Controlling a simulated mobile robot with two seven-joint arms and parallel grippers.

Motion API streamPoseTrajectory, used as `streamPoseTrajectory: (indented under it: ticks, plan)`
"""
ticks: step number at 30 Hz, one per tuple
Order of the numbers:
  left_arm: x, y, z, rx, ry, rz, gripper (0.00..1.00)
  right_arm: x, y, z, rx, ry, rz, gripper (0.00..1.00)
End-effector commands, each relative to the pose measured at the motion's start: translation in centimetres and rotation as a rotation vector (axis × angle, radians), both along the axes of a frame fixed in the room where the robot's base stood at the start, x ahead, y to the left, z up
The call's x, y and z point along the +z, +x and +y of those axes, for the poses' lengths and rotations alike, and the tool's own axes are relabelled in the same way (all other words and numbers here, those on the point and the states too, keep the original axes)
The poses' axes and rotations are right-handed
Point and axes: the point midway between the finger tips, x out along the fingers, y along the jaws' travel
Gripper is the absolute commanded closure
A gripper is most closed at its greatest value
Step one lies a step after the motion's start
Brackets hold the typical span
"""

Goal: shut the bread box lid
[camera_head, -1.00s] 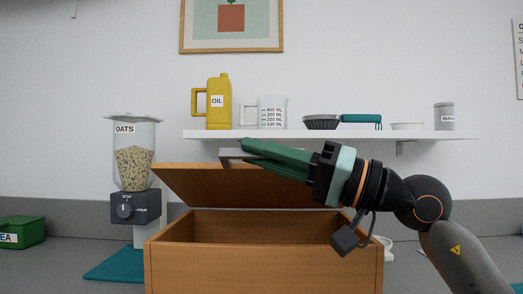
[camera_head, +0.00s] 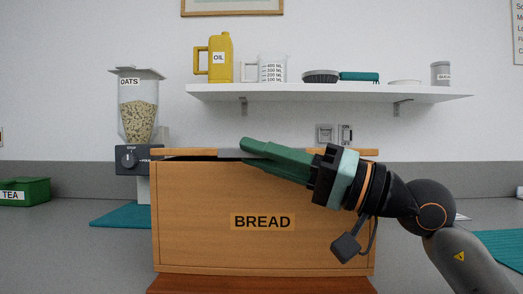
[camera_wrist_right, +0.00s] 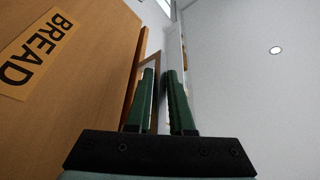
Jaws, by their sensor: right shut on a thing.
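The wooden bread box (camera_head: 200,215) faces me with its BREAD label, and the label also shows in the wrist view (camera_wrist_right: 36,50). Its lid (camera_head: 362,152) lies almost level just above the box, with a thin dark gap under its front edge at the left. My right gripper (camera_head: 243,148) comes in from the right, its green fingers at the lid's front edge. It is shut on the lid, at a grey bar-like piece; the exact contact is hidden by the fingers. The fingers also show in the wrist view (camera_wrist_right: 163,75). My left gripper is out of view.
The oats dispenser (camera_head: 138,108) stands left behind the box on a teal mat (camera_head: 120,216). A green TEA box (camera_head: 22,191) is at the far left. The wall shelf (camera_head: 300,93) holds an oil jug (camera_head: 219,60) and a measuring jug (camera_head: 271,68).

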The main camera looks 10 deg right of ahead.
Motion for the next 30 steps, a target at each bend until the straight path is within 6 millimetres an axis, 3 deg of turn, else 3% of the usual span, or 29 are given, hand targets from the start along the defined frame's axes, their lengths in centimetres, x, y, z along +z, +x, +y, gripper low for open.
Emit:
streamPoseTrajectory:
  ticks: [3, 16, 17, 22, 30]
  plan:
    - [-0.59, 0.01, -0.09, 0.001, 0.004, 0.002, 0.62, -0.93, 0.38, -0.11, -0.004, 0.0, 0.013, 1.0]
    - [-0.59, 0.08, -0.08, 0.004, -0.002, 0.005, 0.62, -1.05, 0.54, -0.19, -0.007, 0.0, 0.014, 1.0]
    - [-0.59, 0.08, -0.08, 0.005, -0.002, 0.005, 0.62, -1.05, 0.54, -0.19, -0.007, 0.0, 0.014, 0.78]
    - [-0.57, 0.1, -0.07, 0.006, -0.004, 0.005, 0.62, -0.97, 0.47, -0.18, -0.007, -0.001, 0.011, 0.59]
    - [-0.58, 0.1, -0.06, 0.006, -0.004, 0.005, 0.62, -0.84, 0.26, -0.19, -0.004, 0.0, 0.006, 0.58]
